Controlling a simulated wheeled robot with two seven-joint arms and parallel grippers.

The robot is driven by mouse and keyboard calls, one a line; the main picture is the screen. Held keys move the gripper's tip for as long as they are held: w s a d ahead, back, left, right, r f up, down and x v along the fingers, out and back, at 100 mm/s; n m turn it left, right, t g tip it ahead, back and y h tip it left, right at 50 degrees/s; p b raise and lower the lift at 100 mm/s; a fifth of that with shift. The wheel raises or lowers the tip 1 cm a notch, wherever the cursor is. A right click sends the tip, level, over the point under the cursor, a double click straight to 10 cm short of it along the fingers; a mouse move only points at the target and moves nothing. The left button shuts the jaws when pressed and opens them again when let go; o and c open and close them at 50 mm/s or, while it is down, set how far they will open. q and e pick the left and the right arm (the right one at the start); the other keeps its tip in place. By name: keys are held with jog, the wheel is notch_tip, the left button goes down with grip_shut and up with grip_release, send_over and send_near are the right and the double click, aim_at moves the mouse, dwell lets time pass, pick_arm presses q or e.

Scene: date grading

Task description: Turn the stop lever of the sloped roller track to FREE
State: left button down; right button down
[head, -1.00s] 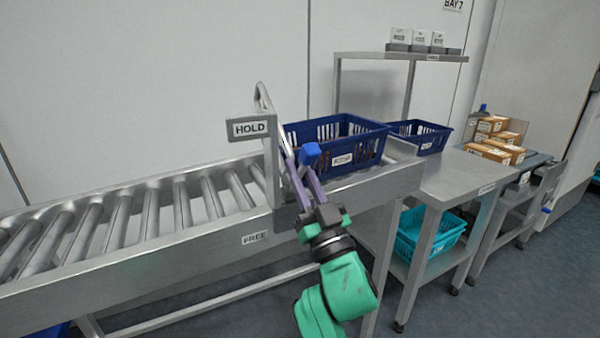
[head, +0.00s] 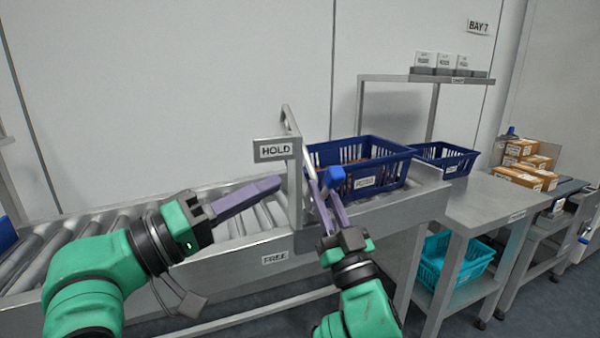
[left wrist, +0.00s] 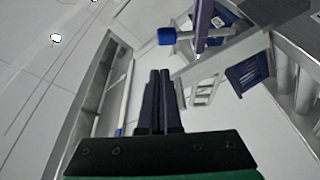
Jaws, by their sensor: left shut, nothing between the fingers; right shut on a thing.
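The stop lever's blue knob (head: 334,177) sits beside the post of the roller track (head: 225,270), just right of and below the HOLD plate (head: 273,150). The FREE plate (head: 275,257) is lower, on the track's side rail. My right gripper (head: 318,192) is shut on the stop lever by the knob; its fingers partly hide the lever. In the left wrist view, the blue knob (left wrist: 166,36) shows on a short grey bar that meets a purple finger. My left gripper (head: 279,182) is shut and empty, over the rollers, left of the post.
A blue crate (head: 390,178) with brown contents stands on the track just right of the lever. A second blue crate (head: 448,173) is beyond it. A teal basket (head: 440,277) sits under the steel table (head: 470,208). Boxes (head: 522,177) lie farther right.

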aim_at(327, 169)
jog(key=shift+f, duration=0.1)
pick_arm(q)
jog(key=x, duration=0.9)
jog(key=shift+w+d, duration=0.25)
jog(key=shift+f, duration=0.1)
jog(key=shift+s+d+f+m, duration=0.2)
jog(key=shift+s+f+m, duration=0.25)
jog(key=shift+s, duration=0.35)
pick_arm(e)
jog(key=c, duration=1.2)
grip_release()
jog(key=shift+o, duration=0.2)
